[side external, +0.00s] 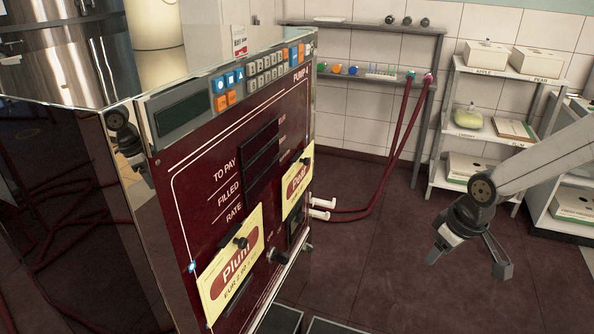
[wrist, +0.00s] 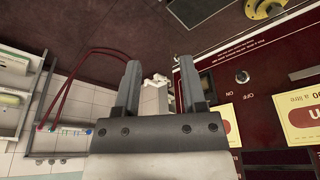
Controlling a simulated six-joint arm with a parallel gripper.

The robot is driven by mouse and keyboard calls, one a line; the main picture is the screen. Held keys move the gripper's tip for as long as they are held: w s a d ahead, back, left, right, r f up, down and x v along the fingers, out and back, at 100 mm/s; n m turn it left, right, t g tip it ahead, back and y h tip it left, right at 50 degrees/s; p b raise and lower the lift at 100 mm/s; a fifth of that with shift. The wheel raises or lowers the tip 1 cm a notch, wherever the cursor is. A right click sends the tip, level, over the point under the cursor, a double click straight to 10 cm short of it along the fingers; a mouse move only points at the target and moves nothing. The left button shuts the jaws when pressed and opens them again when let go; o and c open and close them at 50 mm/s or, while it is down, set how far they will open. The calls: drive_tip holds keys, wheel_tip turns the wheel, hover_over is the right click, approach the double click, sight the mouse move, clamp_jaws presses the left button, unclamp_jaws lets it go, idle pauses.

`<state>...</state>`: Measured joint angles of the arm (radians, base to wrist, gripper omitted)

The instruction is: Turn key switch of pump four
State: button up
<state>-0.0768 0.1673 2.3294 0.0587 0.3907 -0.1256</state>
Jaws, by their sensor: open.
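Pump four (side external: 180,200) is a dark red cabinet labelled PUMP 4, on the left in the side view. Its key switch (side external: 279,257) is a small dark knob low on the front panel, between the Plum and Pear cards. In the wrist view the key switch (wrist: 242,77) is a round metal piece with OFF and ON printed by it. My gripper (side external: 470,262) is open and empty, well to the right of the pump front and apart from it. In the wrist view its fingers (wrist: 160,64) point toward white nozzles, with the key switch off to their right.
The yellow Plum card (side external: 232,275) and Pear card (side external: 297,183) hang on the panel. White nozzles (side external: 320,207) with red hoses (side external: 400,135) stick out beside the pump. Shelves with boxes (side external: 486,55) stand at the back right. The floor between pump and gripper is clear.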

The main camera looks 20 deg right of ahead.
drive_tip(key=w+a+n+y, duration=0.1)
drive_tip(key=w+a+n, duration=0.2)
drive_tip(key=w+a, duration=0.7)
drive_tip(key=n+y, duration=0.2)
drive_tip(key=n, duration=0.2)
hover_over(284, 254)
drive_tip(key=s+d, duration=0.2)
wheel_tip(284, 254, down, 4)
drive_tip(key=shift+f, duration=0.1)
drive_tip(key=shift+a+f, duration=0.1)
drive_tip(key=shift+f, duration=0.05)
drive_tip(key=shift+x, duration=3.75)
drive_tip(key=shift+w, duration=0.15)
clamp_jaws()
